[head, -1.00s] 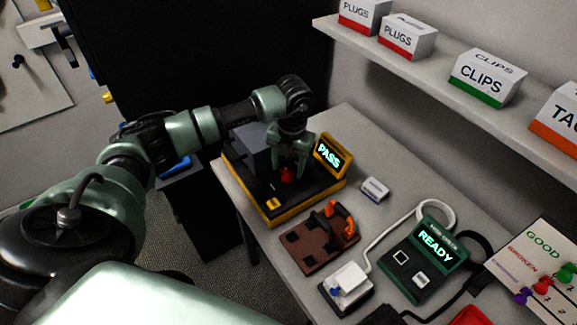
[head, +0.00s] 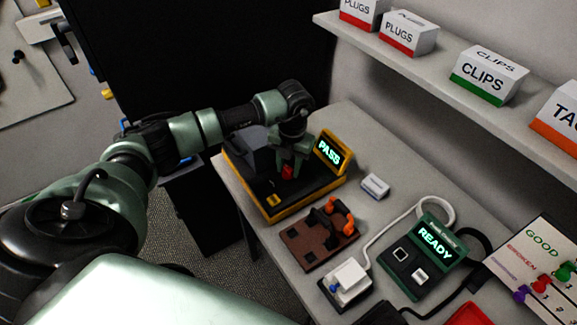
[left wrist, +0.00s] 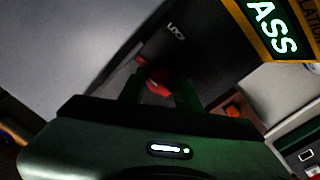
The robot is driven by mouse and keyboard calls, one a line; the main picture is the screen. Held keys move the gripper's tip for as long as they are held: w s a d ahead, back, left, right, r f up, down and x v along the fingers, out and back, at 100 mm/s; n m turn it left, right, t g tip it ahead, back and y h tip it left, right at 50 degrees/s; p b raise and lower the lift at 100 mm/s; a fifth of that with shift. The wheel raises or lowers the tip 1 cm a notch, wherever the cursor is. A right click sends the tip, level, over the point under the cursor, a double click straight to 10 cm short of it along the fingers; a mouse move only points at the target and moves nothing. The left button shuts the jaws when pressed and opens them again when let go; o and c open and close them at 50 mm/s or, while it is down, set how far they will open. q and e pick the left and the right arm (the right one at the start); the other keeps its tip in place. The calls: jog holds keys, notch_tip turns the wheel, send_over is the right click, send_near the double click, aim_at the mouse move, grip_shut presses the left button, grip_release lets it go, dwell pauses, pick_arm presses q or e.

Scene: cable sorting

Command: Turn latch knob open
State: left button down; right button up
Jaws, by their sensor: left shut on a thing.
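The red latch knob (head: 287,172) sits on the black top of the yellow-edged tester (head: 272,213). The tester's small screen (head: 329,151) reads PASS. My left gripper (head: 288,169) points down at the knob, and its fingers are shut on it. In the left wrist view the red knob (left wrist: 158,83) shows between the two fingers (left wrist: 160,92), near a "LOCK" marking (left wrist: 176,30) on the dark surface. The fingers hide part of the knob, and I cannot tell its exact angle. My right gripper is not in view.
A brown block (head: 306,250) with orange-handled parts stands in front of the tester. A white device (head: 347,284) and a green READY box (head: 420,262) are to the right. A shelf (head: 425,78) with labelled boxes runs above.

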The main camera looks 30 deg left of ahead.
pick_arm(q)
jog(key=n+b, duration=0.1)
jog(key=n, duration=0.7)
jog(key=shift+a+n+b, duration=0.1)
jog(key=shift+n+b, duration=0.2)
jog(key=shift+n, duration=0.1)
jog(key=n, duration=0.4)
jog(key=shift+r+h, duration=0.1)
jog(key=shift+h, duration=0.2)
jog(key=n+p, duration=0.1)
jog(key=n, duration=0.3)
jog(key=shift+a+n, duration=0.1)
jog(key=shift+n, duration=0.2)
jog(key=c, duration=1)
grip_release()
jog(key=shift+c, duration=0.2)
